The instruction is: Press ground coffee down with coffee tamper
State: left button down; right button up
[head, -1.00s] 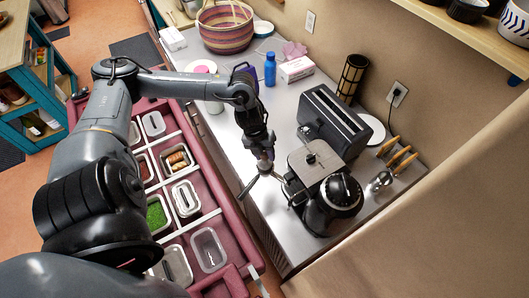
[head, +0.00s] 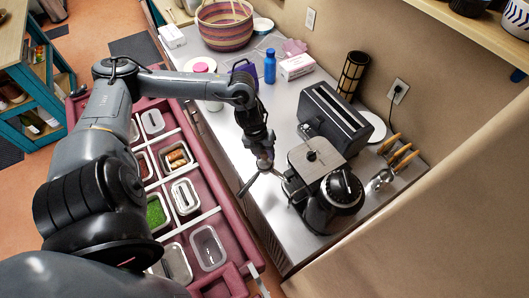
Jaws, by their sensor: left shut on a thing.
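My left gripper (head: 265,156) points down just left of the coffee machine (head: 326,190) at the near edge of the counter. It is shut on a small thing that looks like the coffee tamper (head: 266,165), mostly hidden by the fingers. Directly below is a portafilter, whose dark handle (head: 247,186) sticks out to the lower left over the counter edge. The tamper and portafilter overlap in the picture; I cannot tell whether they touch. The ground coffee is not visible. My right gripper is not in view.
A toaster (head: 333,118) stands behind the machine. Wooden-handled tools (head: 398,153) lie to the right. A blue bottle (head: 270,67), pink-and-white box (head: 297,67) and woven basket (head: 225,30) stand farther back. A maroon unit with food containers (head: 184,196) lies left of the counter.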

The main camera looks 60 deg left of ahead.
pick_arm(q)
jog(key=shift+f+b, duration=0.35)
jog(key=shift+f, duration=0.2)
jog(key=shift+r, duration=0.15)
dwell(0.7)
jog(key=shift+r+p, duration=0.4)
jog(key=shift+p, duration=0.1)
jog(key=shift+w+d+p+v, duration=0.15)
jog(key=shift+p+v, duration=0.65)
jog(key=shift+v, duration=0.15)
jog(key=shift+w+d+p+v, duration=0.1)
jog(key=shift+w+p+v, duration=0.1)
jog(key=shift+p+v, duration=0.7)
jog(key=shift+w+d+p+v, duration=0.15)
jog(key=shift+p+v, duration=0.6)
jog(key=shift+v, duration=0.3)
jog(key=shift+r, duration=0.2)
jog(key=shift+s, duration=0.1)
